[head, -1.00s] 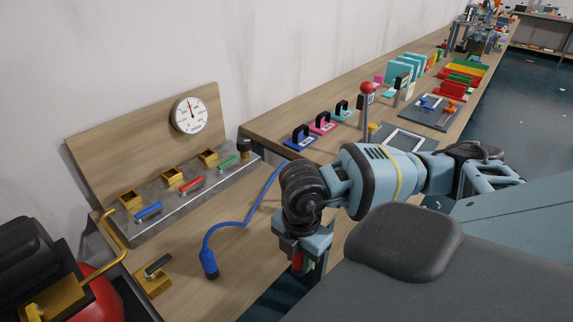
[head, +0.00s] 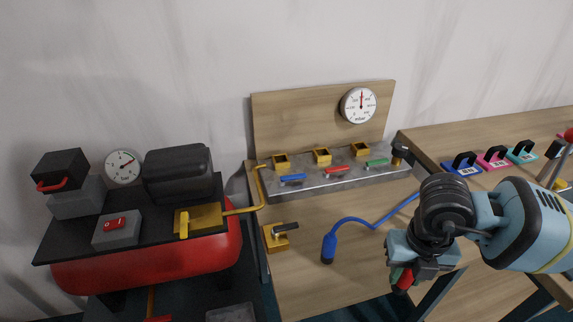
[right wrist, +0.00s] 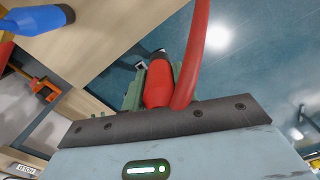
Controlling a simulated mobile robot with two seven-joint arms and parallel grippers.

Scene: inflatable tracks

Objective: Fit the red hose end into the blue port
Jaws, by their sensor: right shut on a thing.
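My right gripper (head: 404,276) is shut on the red hose end (head: 402,279) and holds it beside the right part of the bench. The right wrist view shows the red hose end (right wrist: 158,84) between the fingers, with the red hose (right wrist: 196,45) looping beside it. On the grey panel are three gold square fittings. The left one (head: 281,161) stands behind a blue lever (head: 293,178) and may be the blue port; its opening is too small to make out. The held end is well apart from the panel. My left gripper is out of view.
A blue hose (head: 345,222) lies on the bench, its end near a gold block with a black lever (head: 276,236). A red compressor (head: 150,262) stands at left, joined to the panel by a gold pipe. A pressure gauge (head: 358,105) is on the backboard.

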